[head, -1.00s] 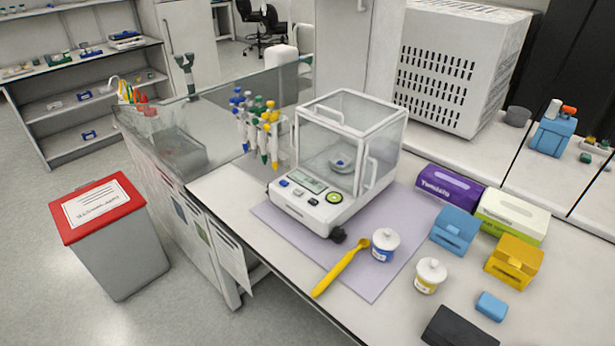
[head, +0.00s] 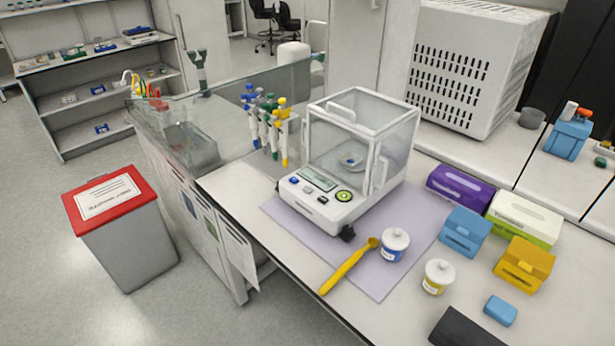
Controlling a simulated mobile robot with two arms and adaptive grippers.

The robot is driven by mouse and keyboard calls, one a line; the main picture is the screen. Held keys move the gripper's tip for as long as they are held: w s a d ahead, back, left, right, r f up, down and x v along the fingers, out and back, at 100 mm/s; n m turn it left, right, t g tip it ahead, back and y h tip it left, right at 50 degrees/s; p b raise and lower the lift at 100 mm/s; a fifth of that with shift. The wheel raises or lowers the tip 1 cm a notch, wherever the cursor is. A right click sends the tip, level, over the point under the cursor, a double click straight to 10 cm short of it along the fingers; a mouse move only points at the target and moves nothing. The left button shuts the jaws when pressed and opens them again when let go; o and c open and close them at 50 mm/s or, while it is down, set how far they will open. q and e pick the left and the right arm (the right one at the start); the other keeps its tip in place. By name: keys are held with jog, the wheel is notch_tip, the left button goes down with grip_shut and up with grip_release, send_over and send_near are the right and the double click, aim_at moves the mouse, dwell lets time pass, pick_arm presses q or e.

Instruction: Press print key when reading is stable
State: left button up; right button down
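An analytical balance (head: 325,211) with a glass draft shield (head: 352,125) stands on a lilac mat (head: 378,283) on the bench. Its front panel has a small grey-green display (head: 317,180), a round green key (head: 344,196) and a few small keys, one of them blue (head: 294,181). The digits and key labels are too small to read. A small dish (head: 352,162) sits inside the shield, which looks closed. Neither of my grippers is in view.
Boxes (head: 460,187) lie to the right. A red-lidded bin (head: 120,230) stands on the floor left.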

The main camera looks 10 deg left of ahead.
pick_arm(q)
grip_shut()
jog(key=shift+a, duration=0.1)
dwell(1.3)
